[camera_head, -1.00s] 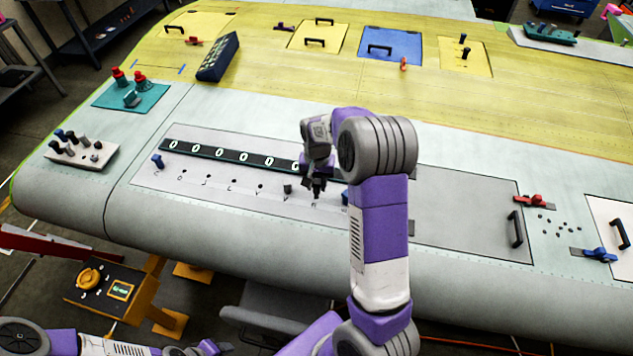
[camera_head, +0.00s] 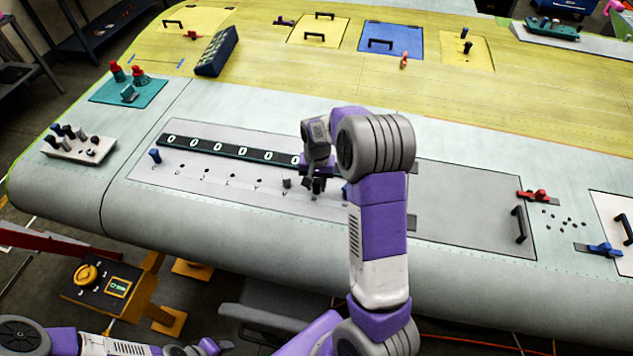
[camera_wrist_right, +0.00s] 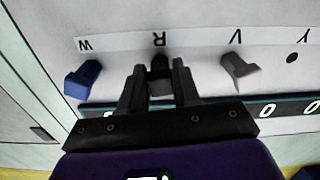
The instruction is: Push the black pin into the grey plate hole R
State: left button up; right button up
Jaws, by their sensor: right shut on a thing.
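The grey plate (camera_head: 190,176) lies on the wing and has a row of lettered holes. My right gripper (camera_head: 317,187) is over the plate at the letter R. In the right wrist view the right gripper (camera_wrist_right: 160,82) is shut on the black pin (camera_wrist_right: 160,68), which sits between the fingers just by the printed R. The pin's lower end and hole R are hidden, so I cannot tell how deep the pin sits. A grey pin (camera_wrist_right: 240,70) stands at V and a blue pin (camera_wrist_right: 82,79) at W.
The hole at Y (camera_wrist_right: 292,58) is empty. A dark strip with white zeros (camera_head: 231,151) runs along the plate behind the holes. Another blue pin (camera_head: 155,156) stands at the plate's left end. A pin block (camera_head: 75,147) is at the far left.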

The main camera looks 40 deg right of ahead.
jog(key=o, duration=1.1)
notch_tip(320, 180, up, 8)
jog(key=shift+f, duration=0.2)
notch_tip(320, 180, up, 7)
jog(key=p, duration=0.4)
